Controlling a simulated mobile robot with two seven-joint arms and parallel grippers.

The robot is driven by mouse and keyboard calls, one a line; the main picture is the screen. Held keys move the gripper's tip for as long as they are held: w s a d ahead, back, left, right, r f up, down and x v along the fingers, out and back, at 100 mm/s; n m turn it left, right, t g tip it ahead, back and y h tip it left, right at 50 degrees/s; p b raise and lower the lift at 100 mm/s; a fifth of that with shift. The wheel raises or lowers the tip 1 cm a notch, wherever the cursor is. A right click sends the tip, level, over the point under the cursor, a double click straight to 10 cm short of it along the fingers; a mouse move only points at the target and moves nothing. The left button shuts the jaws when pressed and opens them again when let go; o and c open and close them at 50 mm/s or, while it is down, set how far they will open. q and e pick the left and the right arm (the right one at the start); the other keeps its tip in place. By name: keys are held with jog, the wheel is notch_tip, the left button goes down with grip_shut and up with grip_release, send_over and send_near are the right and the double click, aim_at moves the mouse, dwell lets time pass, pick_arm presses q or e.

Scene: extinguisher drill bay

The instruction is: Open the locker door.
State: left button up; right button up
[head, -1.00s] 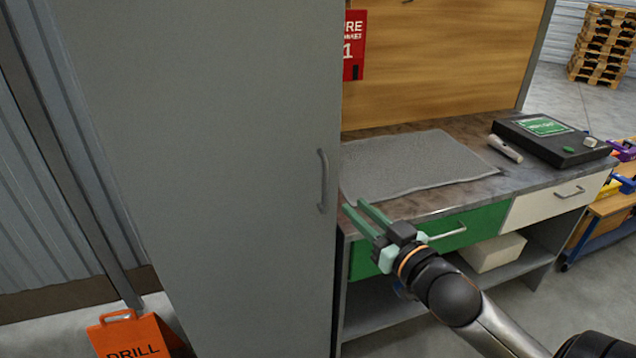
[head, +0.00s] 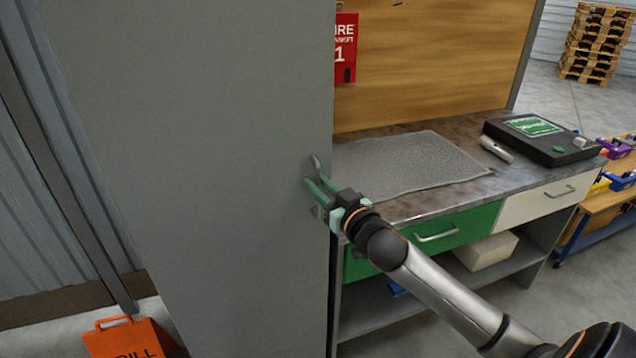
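The grey locker door (head: 200,180) fills the left middle of the head view and looks shut. Its vertical bar handle (head: 315,164) is near the door's right edge, and most of it is hidden behind my gripper. My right gripper (head: 314,190) is at the handle, with its two green fingers pointing left toward the door. The fingers look a little apart, around or just in front of the handle; I cannot tell whether they touch it. My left gripper is not in view.
Right of the locker stands a workbench with a grey mat (head: 410,165), a flashlight (head: 496,150) and a black case (head: 540,142). A green drawer (head: 455,225) is below. An orange drill sign (head: 130,338) stands on the floor at the lower left.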

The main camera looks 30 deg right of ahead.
jog(key=shift+w, duration=0.25)
grip_shut()
dwell(1.4)
